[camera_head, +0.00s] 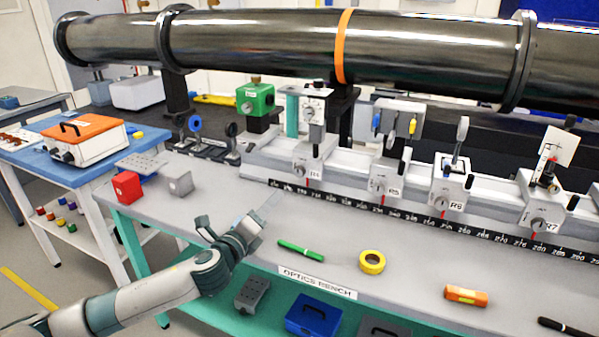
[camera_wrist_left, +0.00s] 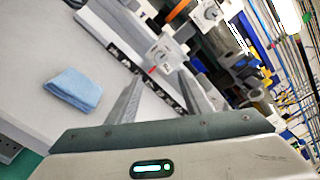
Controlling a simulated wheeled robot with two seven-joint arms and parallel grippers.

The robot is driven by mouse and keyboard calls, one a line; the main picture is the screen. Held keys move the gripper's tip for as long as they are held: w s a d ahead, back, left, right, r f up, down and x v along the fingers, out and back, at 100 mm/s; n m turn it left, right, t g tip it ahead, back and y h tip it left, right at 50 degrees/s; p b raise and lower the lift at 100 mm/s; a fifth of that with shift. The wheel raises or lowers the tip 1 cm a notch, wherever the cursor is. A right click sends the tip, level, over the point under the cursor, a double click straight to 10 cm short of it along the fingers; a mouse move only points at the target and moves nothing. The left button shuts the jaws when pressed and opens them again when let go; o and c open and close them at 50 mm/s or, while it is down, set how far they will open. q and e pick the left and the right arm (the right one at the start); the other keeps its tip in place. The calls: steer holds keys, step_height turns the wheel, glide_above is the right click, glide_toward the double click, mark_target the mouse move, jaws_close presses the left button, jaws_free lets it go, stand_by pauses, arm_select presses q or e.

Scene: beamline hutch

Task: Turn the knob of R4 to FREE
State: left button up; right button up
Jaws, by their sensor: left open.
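The R4 carrier (camera_head: 312,165) sits at the left end of the rail with a round grey knob (camera_head: 299,170) on its front and a red pointer line below. In the left wrist view a carrier (camera_wrist_left: 164,56) with a red line, likely R4, shows ahead, between and beyond the fingers. The wording at the knob is too small to read. My left gripper (camera_head: 228,228) is open and empty above the bench's front left, short of the knob and apart from it. My right gripper is not in view.
Carriers R5 (camera_head: 388,184), R6 (camera_head: 449,193) and R7 (camera_head: 541,214) stand farther right on the rail. A green marker (camera_head: 301,250), yellow tape roll (camera_head: 372,262) and orange item (camera_head: 466,295) lie in front. A blue cloth (camera_wrist_left: 73,88) lies on grey bench surface.

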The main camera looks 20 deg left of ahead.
arm_select(q)
steer(key=p, duration=0.2)
glide_toward(298, 173)
steer(key=w, duration=0.7)
steer(key=shift+w, duration=0.95)
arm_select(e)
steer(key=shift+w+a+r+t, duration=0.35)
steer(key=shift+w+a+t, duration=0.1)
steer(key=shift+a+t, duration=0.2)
arm_select(q)
steer(key=shift+c, duration=0.3)
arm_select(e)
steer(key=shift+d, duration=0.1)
arm_select(q)
steer(key=c, duration=1)
